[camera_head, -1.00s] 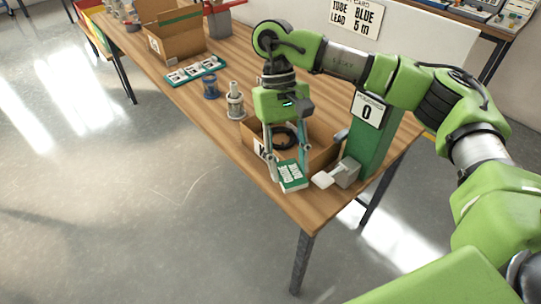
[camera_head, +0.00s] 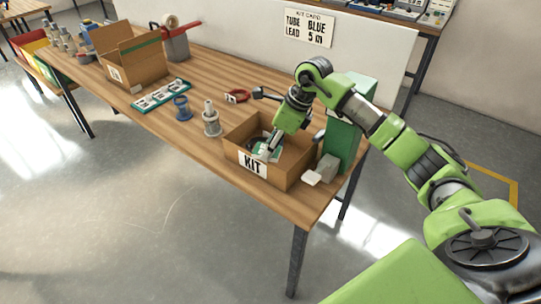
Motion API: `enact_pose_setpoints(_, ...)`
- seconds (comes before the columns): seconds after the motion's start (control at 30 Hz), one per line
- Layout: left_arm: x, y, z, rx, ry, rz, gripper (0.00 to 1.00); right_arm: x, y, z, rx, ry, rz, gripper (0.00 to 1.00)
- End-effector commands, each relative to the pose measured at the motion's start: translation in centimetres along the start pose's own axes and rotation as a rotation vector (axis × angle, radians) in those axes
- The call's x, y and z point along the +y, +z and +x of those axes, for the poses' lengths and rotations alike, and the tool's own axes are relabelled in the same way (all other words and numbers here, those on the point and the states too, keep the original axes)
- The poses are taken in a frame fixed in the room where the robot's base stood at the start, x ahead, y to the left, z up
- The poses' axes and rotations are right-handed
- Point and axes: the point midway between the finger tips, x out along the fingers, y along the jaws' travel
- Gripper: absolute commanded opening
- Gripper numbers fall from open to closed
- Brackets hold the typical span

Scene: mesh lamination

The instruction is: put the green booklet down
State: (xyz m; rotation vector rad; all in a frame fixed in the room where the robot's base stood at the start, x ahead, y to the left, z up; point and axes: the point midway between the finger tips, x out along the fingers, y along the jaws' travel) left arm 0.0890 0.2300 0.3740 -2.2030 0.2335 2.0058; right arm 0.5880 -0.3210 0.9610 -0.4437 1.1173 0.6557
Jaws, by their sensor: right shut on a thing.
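The green booklet (camera_head: 262,147) is inside the open cardboard box labelled KIT (camera_head: 284,177), and only a small part of it shows. My right gripper (camera_head: 266,154) reaches down into the box from above and is shut on the booklet. The box walls and the fingers hide most of the booklet, so I cannot tell whether it touches the box floor. My left gripper is not in view.
A green post (camera_head: 340,140) and a small grey-white device (camera_head: 322,170) stand right of the box. Spools (camera_head: 211,120), a red item (camera_head: 237,96), a green-white tray (camera_head: 161,95) and another open box (camera_head: 140,68) are on the wooden table (camera_head: 200,150).

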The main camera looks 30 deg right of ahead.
Motion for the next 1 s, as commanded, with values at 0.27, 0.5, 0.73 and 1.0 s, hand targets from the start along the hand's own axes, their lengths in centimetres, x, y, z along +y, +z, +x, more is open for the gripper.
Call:
enact_pose_setpoints(0.27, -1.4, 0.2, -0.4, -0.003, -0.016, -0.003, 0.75, -3.7, -2.1, -0.9, 0.001, -0.125, 0.307, 0.16)
enact_pose_setpoints(0.5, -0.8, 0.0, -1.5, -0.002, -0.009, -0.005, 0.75, -3.8, -3.7, 2.5, 0.004, -0.131, 0.336, 0.16)
enact_pose_setpoints(0.73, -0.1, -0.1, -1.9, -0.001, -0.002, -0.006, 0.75, -3.9, -4.7, 4.8, 0.002, -0.134, 0.333, 0.16)
enact_pose_setpoints(1.0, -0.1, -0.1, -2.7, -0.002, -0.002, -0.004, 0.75, -3.8, -5.9, 7.8, 0.003, -0.132, 0.332, 0.16)
